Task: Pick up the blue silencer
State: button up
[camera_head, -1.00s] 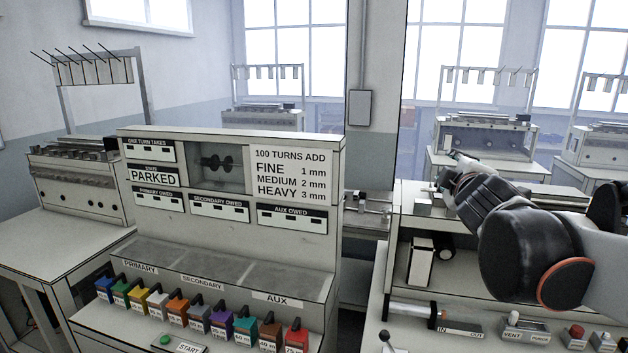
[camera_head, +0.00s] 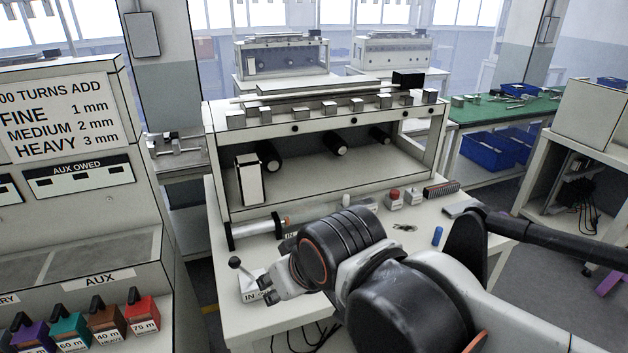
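A small blue cylinder (camera_head: 437,236), which looks like the blue silencer, stands on the right part of the white bench top (camera_head: 470,222). It is apart from my gripper and nothing holds it. My arm reaches in from the lower right, and its end, my gripper (camera_head: 272,291), is over the front left of the bench, well left of the blue cylinder. The gripper is small and partly hidden by my wrist, so its fingers cannot be made out clearly.
Near the blue cylinder are a red button (camera_head: 394,194), a dark ribbed block (camera_head: 441,188) and small loose parts (camera_head: 404,227). A lever with a black knob (camera_head: 235,263) stands at the bench's left front. A white machine frame (camera_head: 325,170) rises behind.

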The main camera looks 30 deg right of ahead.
aim_at(438, 230)
jog(key=z, duration=1.8)
jog(key=l+z, duration=0.35)
jog(key=l, duration=1.3)
jog(key=i+j+z, duration=0.2)
jog(key=k+l+u, duration=0.25)
jog(key=i+j, duration=0.05)
jog(key=i, duration=0.05)
